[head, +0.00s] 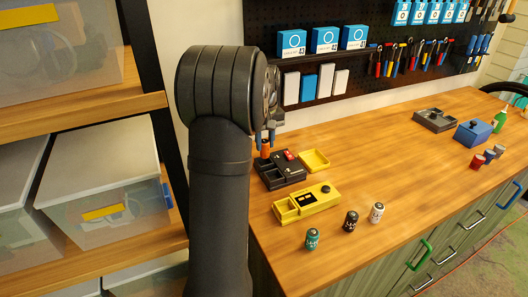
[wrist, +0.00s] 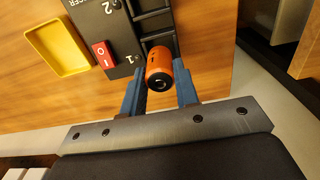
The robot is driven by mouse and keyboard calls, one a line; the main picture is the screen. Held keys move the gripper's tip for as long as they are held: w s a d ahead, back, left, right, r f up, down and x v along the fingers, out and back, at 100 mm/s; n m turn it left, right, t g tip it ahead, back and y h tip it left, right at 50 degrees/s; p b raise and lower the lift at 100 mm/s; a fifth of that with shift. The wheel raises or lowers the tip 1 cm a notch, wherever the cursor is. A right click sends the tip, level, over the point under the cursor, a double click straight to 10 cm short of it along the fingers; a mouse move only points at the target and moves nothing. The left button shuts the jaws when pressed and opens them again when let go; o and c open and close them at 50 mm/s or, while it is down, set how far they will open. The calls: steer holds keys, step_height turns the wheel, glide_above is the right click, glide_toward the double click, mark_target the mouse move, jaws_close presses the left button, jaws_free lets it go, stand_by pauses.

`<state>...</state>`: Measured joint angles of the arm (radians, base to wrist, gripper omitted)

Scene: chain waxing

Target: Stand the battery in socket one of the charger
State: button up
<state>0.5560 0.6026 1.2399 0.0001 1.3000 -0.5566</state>
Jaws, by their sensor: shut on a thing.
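An orange battery (head: 265,149) with a dark end is held upright between the blue fingers of my gripper (head: 266,139). In the wrist view the battery (wrist: 160,64) sits between both fingertips of my gripper (wrist: 159,76). The black charger (head: 291,179) is on the table below, and the battery is over its back left part. In the wrist view the charger (wrist: 98,18) shows labels 1 and 2 and a red switch (wrist: 104,54). The battery is beside label 1. Its lower end is hidden, so I cannot tell whether it is inside the socket.
A yellow tray (head: 314,160) is right of the charger. A yellow device (head: 318,200) is in front of it. Teal (head: 312,239), black (head: 350,221) and white (head: 376,212) batteries stand nearby. A blue box (head: 473,133) is farther right. The middle right of the table is clear.

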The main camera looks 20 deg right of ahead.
mark_target(264, 152)
steer(key=shift+w+a+f, duration=0.1)
steer(key=shift+w+f, duration=0.05)
steer(key=shift+f, duration=1.95)
steer(key=shift+f, duration=0.15)
steer(key=o, duration=1)
step_height(264, 152, up, 12)
steer(key=shift+r, duration=0.15)
